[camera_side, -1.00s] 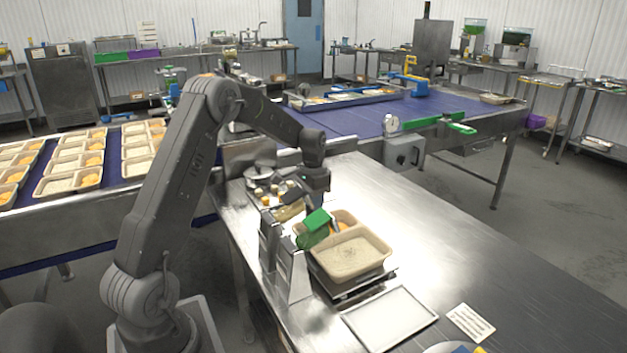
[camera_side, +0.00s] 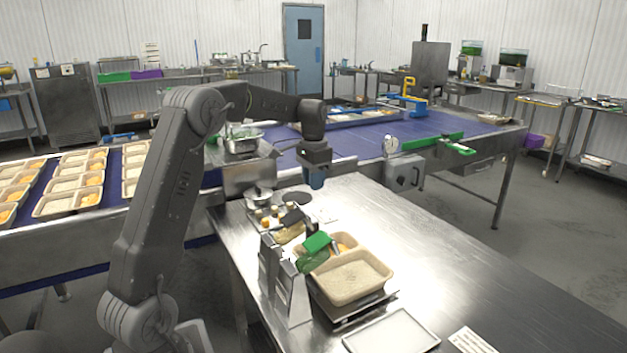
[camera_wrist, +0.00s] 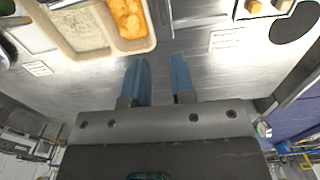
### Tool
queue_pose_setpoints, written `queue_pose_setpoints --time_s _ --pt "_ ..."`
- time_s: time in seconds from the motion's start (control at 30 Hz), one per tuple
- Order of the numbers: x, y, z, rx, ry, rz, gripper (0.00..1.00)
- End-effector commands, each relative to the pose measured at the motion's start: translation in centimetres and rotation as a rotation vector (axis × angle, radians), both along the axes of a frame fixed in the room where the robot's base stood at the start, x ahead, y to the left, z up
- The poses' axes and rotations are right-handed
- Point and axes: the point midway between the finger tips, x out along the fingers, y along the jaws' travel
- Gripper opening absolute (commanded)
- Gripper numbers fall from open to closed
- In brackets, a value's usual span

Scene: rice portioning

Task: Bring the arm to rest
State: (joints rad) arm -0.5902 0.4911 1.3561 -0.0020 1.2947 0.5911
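My gripper (camera_side: 317,184) hangs above the far part of the steel table, pointing down, clear of the things there. In the wrist view its two blue fingers (camera_wrist: 159,66) are apart, with only bare steel between them. The green-handled scoop (camera_side: 316,247) rests at the grey metal stand (camera_side: 289,290), beside the tray; its lower part is hidden. A beige tray (camera_side: 384,287) sits on the scale (camera_side: 349,314), with rice in its large compartment and orange food in the smaller one. The tray also shows in the wrist view (camera_wrist: 104,27).
An empty flat tray (camera_side: 392,333) and a printed card (camera_side: 470,342) lie at the table's front. Small containers (camera_side: 272,216) and a dark disc (camera_side: 297,197) are at the far left. A blue conveyor (camera_side: 440,121) runs behind. The table's right side is clear.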

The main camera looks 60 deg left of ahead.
Motion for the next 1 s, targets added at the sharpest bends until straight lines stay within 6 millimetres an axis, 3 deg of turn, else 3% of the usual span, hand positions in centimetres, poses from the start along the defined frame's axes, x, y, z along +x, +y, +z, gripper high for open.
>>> queue_pose_setpoints --time_s 0.23,0.37,0.53,0.7,0.87,1.0 --pt "0.0 -0.2 0.1 0.001 -0.002 -0.001 0.23" --pt "-0.4 -2.3 1.4 0.015 -0.025 -0.005 0.23" --pt "-2.8 -8.9 4.9 0.051 -0.103 -0.010 0.23" --pt "-7.3 -15.9 7.1 0.072 -0.201 -0.009 0.23" --pt "-12.4 -21.3 7.5 0.070 -0.300 -0.007 0.23" --pt "-17.0 -24.8 6.6 0.052 -0.382 -0.007 0.23"
